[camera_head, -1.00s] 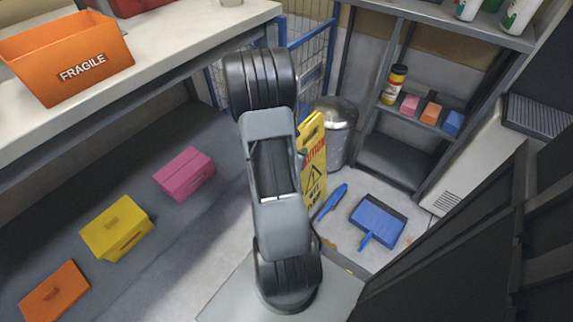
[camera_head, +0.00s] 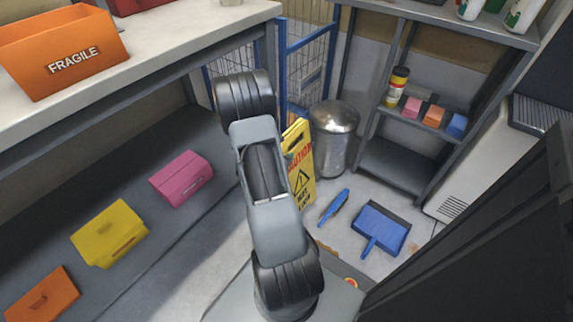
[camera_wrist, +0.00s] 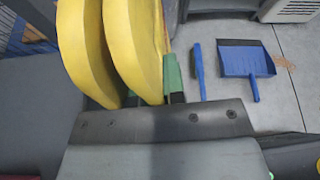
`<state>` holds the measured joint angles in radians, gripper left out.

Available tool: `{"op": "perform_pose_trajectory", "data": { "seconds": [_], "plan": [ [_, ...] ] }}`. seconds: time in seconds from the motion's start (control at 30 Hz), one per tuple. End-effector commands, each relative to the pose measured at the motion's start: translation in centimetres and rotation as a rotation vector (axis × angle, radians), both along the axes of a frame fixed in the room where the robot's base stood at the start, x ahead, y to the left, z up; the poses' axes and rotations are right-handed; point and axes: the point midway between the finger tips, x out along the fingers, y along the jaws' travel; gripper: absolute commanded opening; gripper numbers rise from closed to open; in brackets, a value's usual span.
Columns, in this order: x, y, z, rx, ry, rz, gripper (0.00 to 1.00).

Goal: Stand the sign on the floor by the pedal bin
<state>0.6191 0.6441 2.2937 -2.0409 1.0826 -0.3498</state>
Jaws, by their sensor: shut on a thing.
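The yellow caution sign (camera_head: 301,165) is upright, just left of and in front of the pedal bin in the head view. My arm hides its left part. In the wrist view the top of the sign (camera_wrist: 138,45) shows as two yellow panels close up against my gripper (camera_wrist: 172,85). A green finger part shows beside the sign, and my gripper is shut on it. I cannot tell whether the sign's foot touches the floor.
A blue brush (camera_head: 334,206) and a blue dustpan (camera_head: 381,229) lie on the floor right of the sign. A blue wire cage (camera_head: 300,65) stands behind. A shelf unit (camera_head: 395,160) is at right. Pink, yellow and orange boxes sit on the low shelf at left.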

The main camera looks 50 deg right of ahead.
Motion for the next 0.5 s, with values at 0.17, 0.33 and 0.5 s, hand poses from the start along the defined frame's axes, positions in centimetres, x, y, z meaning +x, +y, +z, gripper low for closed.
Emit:
{"op": "perform_pose_trajectory", "data": {
  "seconds": [0.17, 0.33, 0.5],
  "plan": [
    [0.0, 0.0, -2.8, -0.003, -0.001, 0.000, 0.00],
    [0.0, -0.1, -2.9, -0.004, -0.003, -0.001, 0.00],
    [0.0, 0.0, -2.9, -0.004, -0.003, -0.001, 0.00]
  ]
}}
